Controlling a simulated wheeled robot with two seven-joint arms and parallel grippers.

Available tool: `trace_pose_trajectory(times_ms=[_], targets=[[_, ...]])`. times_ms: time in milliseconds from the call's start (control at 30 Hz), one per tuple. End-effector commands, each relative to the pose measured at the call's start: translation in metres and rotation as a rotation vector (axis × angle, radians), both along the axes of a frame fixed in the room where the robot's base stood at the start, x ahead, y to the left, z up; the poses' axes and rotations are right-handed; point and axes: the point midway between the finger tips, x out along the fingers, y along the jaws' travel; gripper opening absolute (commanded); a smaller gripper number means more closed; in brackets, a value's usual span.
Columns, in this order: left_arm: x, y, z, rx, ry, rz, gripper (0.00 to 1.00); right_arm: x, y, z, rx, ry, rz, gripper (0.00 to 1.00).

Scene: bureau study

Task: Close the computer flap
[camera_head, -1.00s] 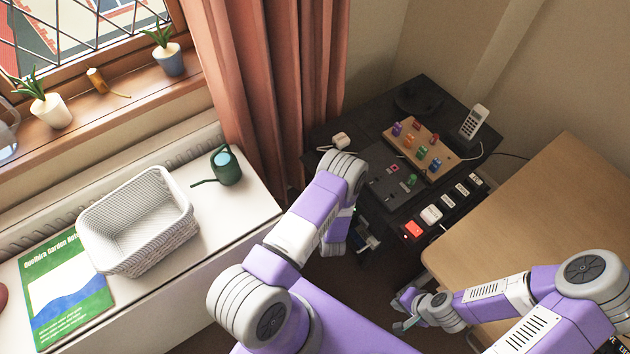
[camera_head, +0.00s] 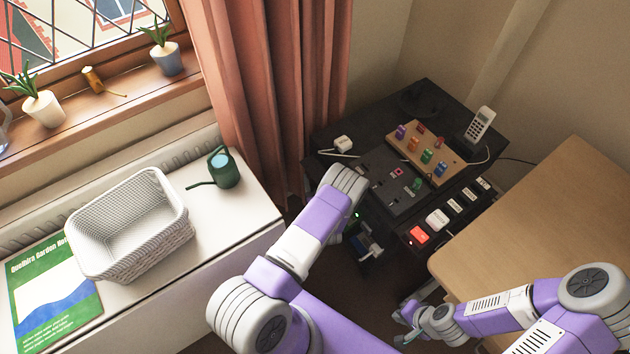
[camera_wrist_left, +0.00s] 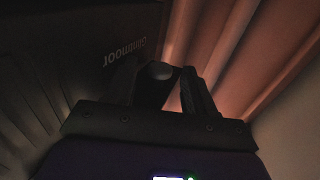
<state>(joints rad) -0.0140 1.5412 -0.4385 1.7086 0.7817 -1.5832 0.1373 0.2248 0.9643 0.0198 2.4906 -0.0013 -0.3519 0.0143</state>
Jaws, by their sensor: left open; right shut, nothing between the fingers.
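In the left wrist view a dark panel with upside-down lettering (camera_wrist_left: 125,52) fills the left side. It looks like part of the computer, but I cannot make out the flap or how far it stands open. My left gripper (camera_wrist_left: 176,76) is open, with its dark fingers close to this panel and nothing visible between them. In the head view my left forearm reaches down beside the black desk (camera_head: 318,142) and hides most of that gripper. My right gripper (camera_head: 405,314) is shut and empty, low beside the wooden table (camera_head: 520,215).
The black desk holds a peg board (camera_head: 408,143), a white phone (camera_head: 480,122) and a switch strip (camera_head: 457,206). A pink curtain (camera_head: 285,80) hangs behind my left arm. A white basket (camera_head: 135,235) and a green watering can (camera_head: 223,170) stand on the left ledge.

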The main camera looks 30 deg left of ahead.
Motion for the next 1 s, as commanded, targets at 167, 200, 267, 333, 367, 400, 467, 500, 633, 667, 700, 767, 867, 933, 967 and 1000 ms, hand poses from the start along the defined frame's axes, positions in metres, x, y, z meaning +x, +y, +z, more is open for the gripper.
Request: trace_pose_trajectory(times_ms=[167, 200, 267, 333, 367, 400, 467, 500, 633, 667, 700, 767, 867, 933, 967, 1000], targets=[[0.0, 0.0, 0.0, 0.0, 0.0, 0.0, 0.54, 0.0, 0.0, 0.0, 0.0, 0.0, 0.0, 0.0], [0.0, 0.0, 0.0, 0.0, 0.0, 0.0, 0.5, 0.0, 0.0, 0.0, 0.0, 0.0, 0.0, 0.0], [0.0, 0.0, 0.0, 0.0, 0.0, 0.0, 0.41, 0.0, 0.0, 0.0, 0.0, 0.0, 0.0, 0.0], [0.0, 0.0, 0.0, 0.0, 0.0, 0.0, 0.3, 0.0, 0.0, 0.0, 0.0, 0.0, 0.0, 0.0], [0.0, 0.0, 0.0, 0.0, 0.0, 0.0, 0.25, 0.0, 0.0, 0.0, 0.0, 0.0, 0.0, 0.0], [0.0, 0.0, 0.0, 0.0, 0.0, 0.0, 0.19, 0.0, 0.0, 0.0, 0.0, 0.0, 0.0, 0.0], [0.0, 0.0, 0.0, 0.001, 0.001, 0.0, 0.1, 0.0, 0.0, 0.0, 0.0, 0.0, 0.0, 0.0], [0.0, 0.0, 0.0, 0.001, 0.001, 0.0, 0.04, 0.0, 0.0, 0.0, 0.0, 0.0, 0.0, 0.0], [0.0, 0.0, 0.0, 0.001, 0.002, 0.0, 0.0, 0.0, 0.0, 0.0, 0.0, 0.0, 0.0, 0.0], [0.0, 0.0, 0.001, 0.001, 0.004, 0.0, 0.0, 0.0, 0.0, 0.001, 0.0, 0.0, 0.0, 0.0], [-0.001, 0.0, 0.001, 0.004, 0.009, 0.0, 0.0, 0.0, 0.0, 0.001, 0.0, 0.0, 0.0, 0.0], [-0.001, 0.0, 0.002, 0.008, 0.02, 0.0, 0.0, 0.0, 0.0, 0.002, 0.0, 0.0, 0.0, 0.0], [-0.002, 0.0, 0.004, 0.021, 0.052, 0.0, 0.0, 0.0, 0.0, 0.005, 0.0, 0.0, 0.0, 0.0], [-0.002, 0.001, 0.006, 0.035, 0.084, 0.0, 0.0, 0.0, 0.0, 0.008, 0.0, 0.0, 0.0, 0.0], [-0.002, 0.001, 0.008, 0.042, 0.1, 0.0, 0.0, 0.0, 0.0, 0.009, 0.0, 0.0, 0.0, 0.0], [-0.003, 0.001, 0.009, 0.051, 0.124, -0.001, 0.0, 0.0, 0.0, 0.011, 0.0, 0.0, 0.0, 0.0]])
